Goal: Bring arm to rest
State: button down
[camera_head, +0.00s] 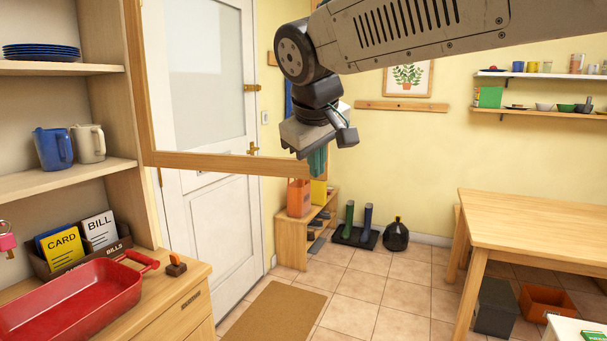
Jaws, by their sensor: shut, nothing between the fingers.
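My arm reaches in from the upper right of the head view, with its forearm across the top and its wrist bent down. My gripper (318,160) hangs below the wrist in mid-air, in front of the wooden door frame and the low shoe bench. Its fingers point down and look shut, with nothing seen between them. It touches no surface that I can see.
A wooden table (540,215) stands right. Boots (368,222) stand by the wall. Tiled floor between is mostly clear.

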jog(key=s+d+f+m+g, duration=0.1)
jog(key=s+d+f+m, duration=0.1)
jog(key=s+d+f, duration=0.4)
jog(key=s+d+f+m+g, duration=0.2)
jog(key=s+d+f, duration=0.3)
jog(key=s+d, duration=0.4)
jog(key=s+d+f+m+g, duration=0.1)
jog(key=s+d+f+m, duration=0.3)
jog(key=s, duration=0.9)
jog(key=d+f, duration=0.2)
jog(key=d, duration=0.2)
jog(key=shift+s+d+f+g+y, duration=0.3)
jog(key=shift+y, duration=0.1)
